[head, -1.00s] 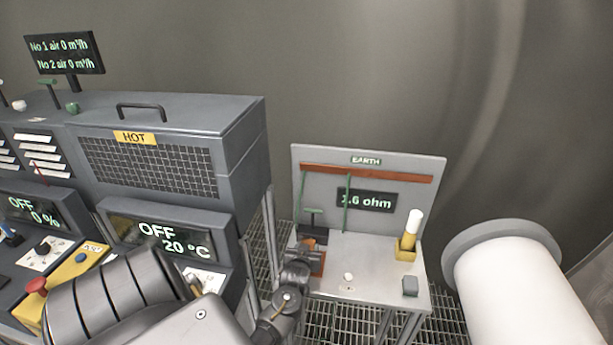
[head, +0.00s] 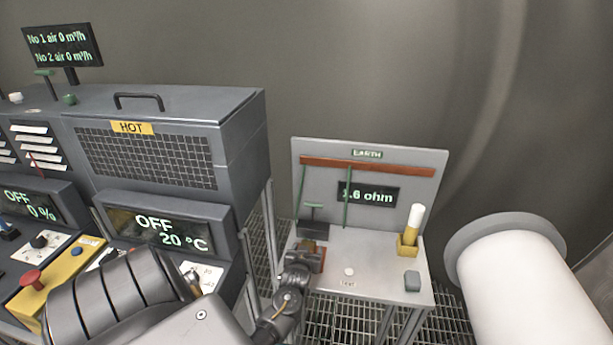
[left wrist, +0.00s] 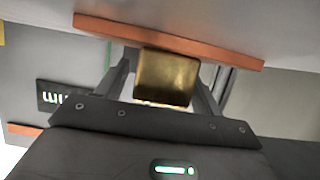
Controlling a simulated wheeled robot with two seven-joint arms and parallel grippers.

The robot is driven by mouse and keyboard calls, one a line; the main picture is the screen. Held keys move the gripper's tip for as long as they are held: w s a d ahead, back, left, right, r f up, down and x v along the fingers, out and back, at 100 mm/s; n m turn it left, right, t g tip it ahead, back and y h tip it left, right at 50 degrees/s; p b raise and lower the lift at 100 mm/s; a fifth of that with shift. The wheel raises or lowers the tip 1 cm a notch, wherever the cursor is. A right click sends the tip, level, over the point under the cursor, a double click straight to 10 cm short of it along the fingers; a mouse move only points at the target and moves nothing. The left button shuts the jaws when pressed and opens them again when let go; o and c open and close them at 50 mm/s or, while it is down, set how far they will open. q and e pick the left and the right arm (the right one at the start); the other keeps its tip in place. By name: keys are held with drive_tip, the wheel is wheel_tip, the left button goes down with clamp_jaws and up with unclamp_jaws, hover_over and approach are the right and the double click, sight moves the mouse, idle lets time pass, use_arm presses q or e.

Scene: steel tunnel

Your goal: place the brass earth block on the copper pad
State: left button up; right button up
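The brass earth block (left wrist: 167,78) is between the two fingers of my left gripper (left wrist: 165,85) in the left wrist view, and the fingers look closed on its sides. The copper pad (left wrist: 225,57) shows there as an orange slab close to the block; I cannot tell whether they touch. In the head view my left gripper (head: 305,257) is over the left part of the earth bench and mostly hides the block and the pad (head: 323,255). My right gripper is not in view.
The bench (head: 385,281) has an EARTH back panel with a 1.6 ohm display (head: 368,195). A dark block with a green T-handle (head: 313,220) stands just behind my gripper. A yellow holder (head: 407,246) and a grey block (head: 412,281) stand at right. A grey heater cabinet (head: 165,150) is at left.

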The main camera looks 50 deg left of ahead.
use_arm(q)
drive_tip(key=shift+r, duration=0.25)
drive_tip(key=shift+s+d, duration=0.2)
drive_tip(key=shift+s, duration=0.05)
drive_tip(key=b+v, duration=0.1)
drive_tip(key=v, duration=0.9)
drive_tip(key=shift+s+d+b, duration=0.1)
drive_tip(key=shift+d+b, duration=0.05)
drive_tip(key=shift+b, duration=0.25)
drive_tip(key=shift+s+d+r, duration=0.2)
drive_tip(key=shift+s+r, duration=0.05)
drive_tip(key=shift+s, duration=0.1)
